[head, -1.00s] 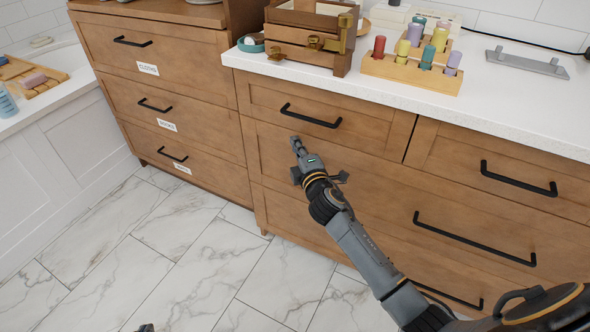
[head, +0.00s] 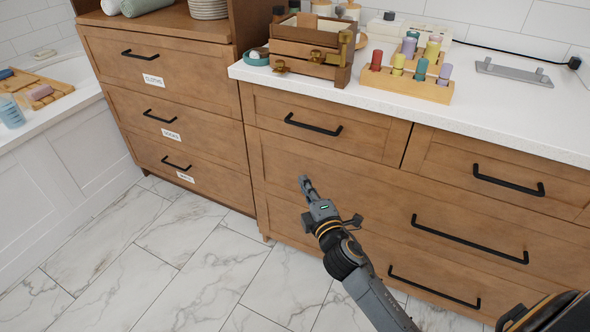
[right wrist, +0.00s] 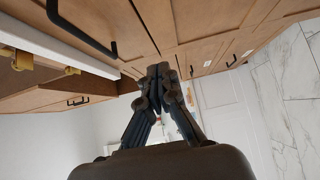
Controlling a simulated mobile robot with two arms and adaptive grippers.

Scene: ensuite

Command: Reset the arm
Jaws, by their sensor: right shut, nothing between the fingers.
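My right gripper (head: 304,183) is shut and empty in the head view, in front of the wooden vanity's drawer fronts, below the upper left drawer handle (head: 313,125). Its arm comes in from the lower right. In the right wrist view the two fingers (right wrist: 158,72) meet at their tips with nothing between them. The view is turned, and a black handle (right wrist: 82,30) shows at its upper left. I cannot tell from the head view how far the fingers are from the wood. My left gripper is not in view.
A white counter (head: 470,118) holds a wooden box (head: 312,68), a rack of coloured rolls (head: 405,88) and a grey tray (head: 513,73). A labelled drawer cabinet (head: 165,90) stands left, near a bathtub (head: 60,135). All visible drawers look shut. The marble floor (head: 190,275) is clear.

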